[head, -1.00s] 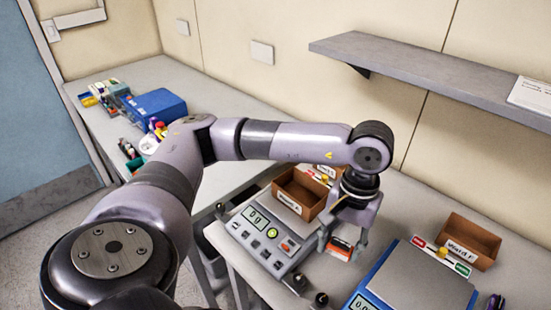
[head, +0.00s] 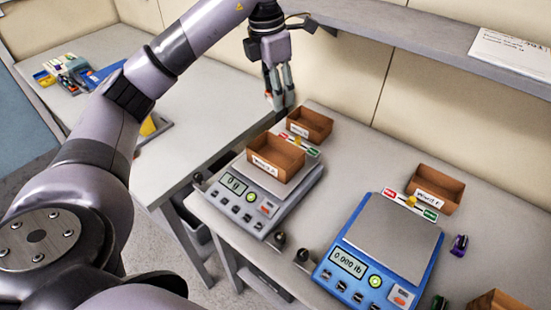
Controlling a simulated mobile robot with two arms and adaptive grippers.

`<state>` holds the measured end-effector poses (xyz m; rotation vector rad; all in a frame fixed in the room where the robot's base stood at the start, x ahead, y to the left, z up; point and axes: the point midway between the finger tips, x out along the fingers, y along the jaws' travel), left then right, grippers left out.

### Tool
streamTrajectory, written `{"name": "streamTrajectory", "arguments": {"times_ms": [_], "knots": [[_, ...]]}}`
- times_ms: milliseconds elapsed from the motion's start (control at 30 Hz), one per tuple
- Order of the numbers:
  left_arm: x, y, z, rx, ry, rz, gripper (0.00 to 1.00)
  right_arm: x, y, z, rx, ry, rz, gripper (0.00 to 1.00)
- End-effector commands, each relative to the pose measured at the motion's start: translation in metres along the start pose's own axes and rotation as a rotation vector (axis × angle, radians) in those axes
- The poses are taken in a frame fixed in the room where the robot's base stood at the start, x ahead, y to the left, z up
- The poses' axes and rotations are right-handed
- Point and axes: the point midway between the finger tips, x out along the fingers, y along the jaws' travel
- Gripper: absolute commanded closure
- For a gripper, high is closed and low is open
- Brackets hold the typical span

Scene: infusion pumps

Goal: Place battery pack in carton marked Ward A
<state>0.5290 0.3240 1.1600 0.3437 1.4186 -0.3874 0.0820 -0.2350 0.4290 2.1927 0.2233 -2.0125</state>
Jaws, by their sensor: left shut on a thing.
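My left gripper (head: 282,100) points down at the back of the table, just behind and left of the rear carton. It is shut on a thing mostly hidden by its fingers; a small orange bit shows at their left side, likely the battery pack. One brown carton (head: 276,158) stands on the grey scale, its white label beginning "Ward" with a last letter too blurred to be sure of. A second carton (head: 310,124) stands behind it, label unreadable. A third carton (head: 436,188) stands behind the blue scale; its label looks like "Ward F". My right gripper is out of view.
A grey scale (head: 242,207) and a blue scale (head: 387,240) with an empty plate stand on the table. A purple-black item (head: 459,245) lies at the right. A wall shelf (head: 420,47) overhangs the back. Part of another carton (head: 497,300) shows at bottom right.

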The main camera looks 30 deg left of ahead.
Motion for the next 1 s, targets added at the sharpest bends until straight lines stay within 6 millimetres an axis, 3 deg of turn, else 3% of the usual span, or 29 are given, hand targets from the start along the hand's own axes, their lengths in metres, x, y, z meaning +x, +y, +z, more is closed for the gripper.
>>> {"name": "streamTrajectory", "arguments": {"times_ms": [500, 1000], "knots": [[0.124, -0.001, -0.017, -0.005, 0.007, -0.003, 0.88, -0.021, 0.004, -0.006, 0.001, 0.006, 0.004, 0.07], [0.187, -0.001, -0.024, -0.003, 0.004, -0.002, 0.88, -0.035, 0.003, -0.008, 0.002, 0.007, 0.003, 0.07]]}}
